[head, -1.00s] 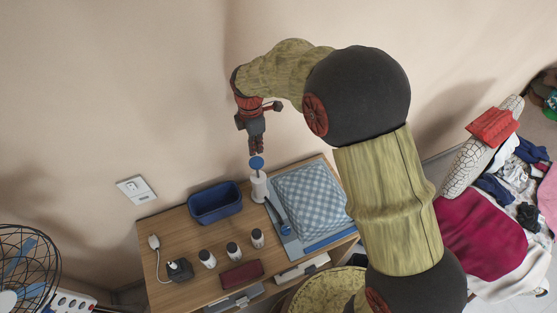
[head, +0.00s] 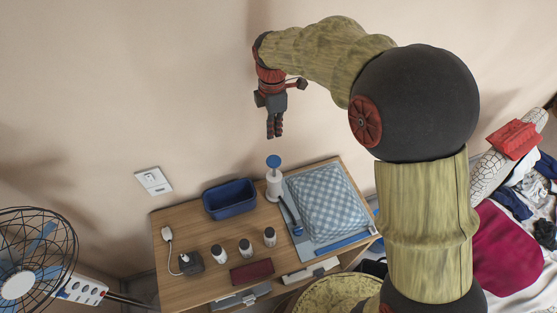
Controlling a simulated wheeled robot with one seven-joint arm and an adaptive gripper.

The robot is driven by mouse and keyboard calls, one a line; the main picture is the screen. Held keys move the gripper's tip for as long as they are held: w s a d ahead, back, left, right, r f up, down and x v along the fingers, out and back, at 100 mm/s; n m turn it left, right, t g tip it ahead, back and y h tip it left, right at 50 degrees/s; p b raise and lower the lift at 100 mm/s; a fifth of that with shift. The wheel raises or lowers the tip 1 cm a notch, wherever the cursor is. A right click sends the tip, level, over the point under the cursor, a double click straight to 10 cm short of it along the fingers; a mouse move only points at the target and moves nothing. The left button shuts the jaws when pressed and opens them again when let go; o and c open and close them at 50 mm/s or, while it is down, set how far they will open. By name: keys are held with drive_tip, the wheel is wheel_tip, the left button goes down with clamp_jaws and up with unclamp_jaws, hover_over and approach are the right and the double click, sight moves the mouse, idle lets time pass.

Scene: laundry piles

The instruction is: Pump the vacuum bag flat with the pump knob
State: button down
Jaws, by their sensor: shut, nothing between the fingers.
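The vacuum bag (head: 326,204) is a puffy, blue-and-white checked bag lying on the right part of the wooden table. The pump (head: 274,187) is a white upright cylinder at the bag's left, with a blue round knob (head: 273,161) on top, standing up from the body on a short rod. A blue strip-like piece lies between pump and bag. My gripper (head: 274,134) points down above the knob, with its fingers together and empty. A clear gap shows between fingertips and knob.
The wooden table (head: 184,219) also holds a blue bin (head: 230,199), several small dark-topped bottles (head: 245,248), a dark red case (head: 251,272) and a charger (head: 191,262). A fan (head: 35,255) stands at left. Clothes (head: 507,247) are heaped at right.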

sight(274, 162)
wheel_tip(274, 162, down, 14)
drive_tip(key=shift+p, duration=0.35)
idle(0.4)
wheel_tip(274, 162, down, 8)
drive_tip(key=b, duration=0.4)
drive_tip(key=shift+f, duration=0.2)
drive_tip(key=shift+s+r, duration=0.1)
